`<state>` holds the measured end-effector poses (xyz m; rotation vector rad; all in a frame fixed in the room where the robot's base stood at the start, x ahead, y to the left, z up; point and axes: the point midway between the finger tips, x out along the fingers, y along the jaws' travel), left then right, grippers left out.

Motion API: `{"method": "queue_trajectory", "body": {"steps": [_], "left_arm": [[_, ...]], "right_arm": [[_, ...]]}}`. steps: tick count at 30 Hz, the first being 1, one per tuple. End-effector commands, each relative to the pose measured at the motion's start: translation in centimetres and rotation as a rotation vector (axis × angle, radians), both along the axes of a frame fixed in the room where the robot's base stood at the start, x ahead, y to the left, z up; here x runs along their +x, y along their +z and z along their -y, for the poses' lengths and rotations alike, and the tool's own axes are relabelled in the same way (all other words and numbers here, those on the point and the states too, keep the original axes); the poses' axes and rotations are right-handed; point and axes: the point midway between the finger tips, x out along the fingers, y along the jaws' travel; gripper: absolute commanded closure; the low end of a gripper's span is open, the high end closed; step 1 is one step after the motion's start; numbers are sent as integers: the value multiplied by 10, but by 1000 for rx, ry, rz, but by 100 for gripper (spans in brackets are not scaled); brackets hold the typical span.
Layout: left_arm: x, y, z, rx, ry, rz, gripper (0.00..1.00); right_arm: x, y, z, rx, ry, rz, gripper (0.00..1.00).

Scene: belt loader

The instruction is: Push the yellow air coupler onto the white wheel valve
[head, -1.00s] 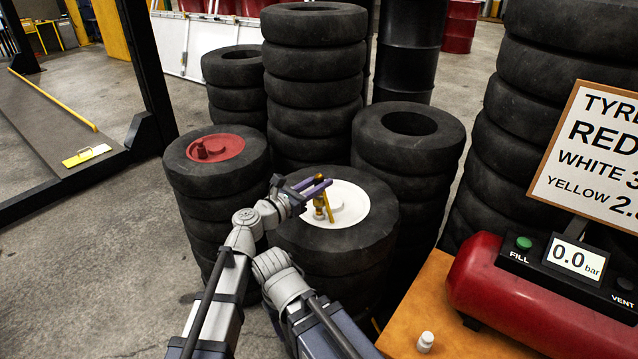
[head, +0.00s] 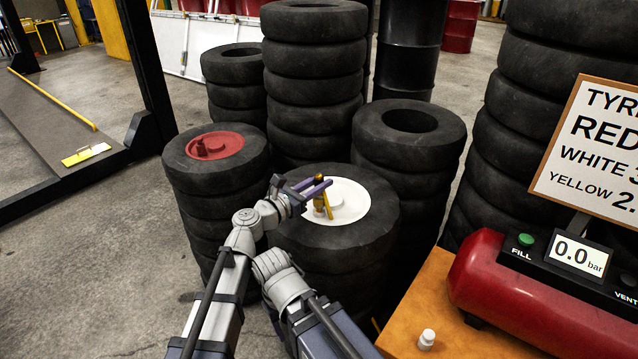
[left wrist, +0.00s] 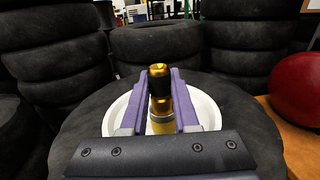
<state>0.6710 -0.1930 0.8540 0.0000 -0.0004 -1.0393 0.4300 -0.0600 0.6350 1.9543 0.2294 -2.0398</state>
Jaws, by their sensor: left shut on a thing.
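The yellow air coupler (head: 319,204) is brass-yellow with a dark band, which shows in the left wrist view (left wrist: 160,92). It stands roughly upright over the white wheel (head: 352,201), left of its hub. My left gripper (head: 314,188) is shut on the coupler, with its purple fingers on either side of it in the left wrist view (left wrist: 160,105). The white wheel valve is hidden under or behind the coupler, so I cannot tell how far the coupler is on it. My right gripper is not in view.
A red wheel (head: 228,144) tops the tyre stack at left. Bare tyre stacks stand behind and at right (head: 410,122).

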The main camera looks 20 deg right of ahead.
Motion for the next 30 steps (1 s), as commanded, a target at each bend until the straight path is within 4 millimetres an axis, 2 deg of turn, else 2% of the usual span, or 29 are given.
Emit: {"method": "queue_trajectory", "body": {"steps": [25,30], "left_arm": [[0,-21,0,0,0,0,100],[0,-20,0,0,0,0,100]], "right_arm": [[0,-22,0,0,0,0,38],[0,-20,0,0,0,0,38]]}}
